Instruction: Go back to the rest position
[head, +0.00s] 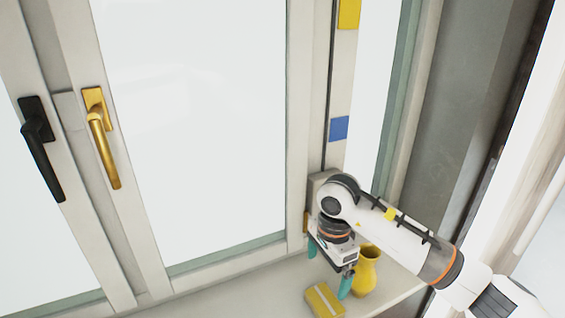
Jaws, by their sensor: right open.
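My right arm comes in from the lower right. My right gripper (329,267) has two teal fingers that are spread apart, and it is empty. It points down over a pale shelf or sill, close to a yellow jug-like vessel (367,272) and above a yellow box with a light stripe (324,300). Part of the vessel is hidden behind the gripper and arm. I cannot tell whether a finger touches it. My left gripper is not in view.
A window with a black handle (42,150) and a gold handle (101,138) fills the left and middle. A yellow square (349,13) and a blue square (339,128) are on the frame at the right. The sill (235,298) left of the box is clear.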

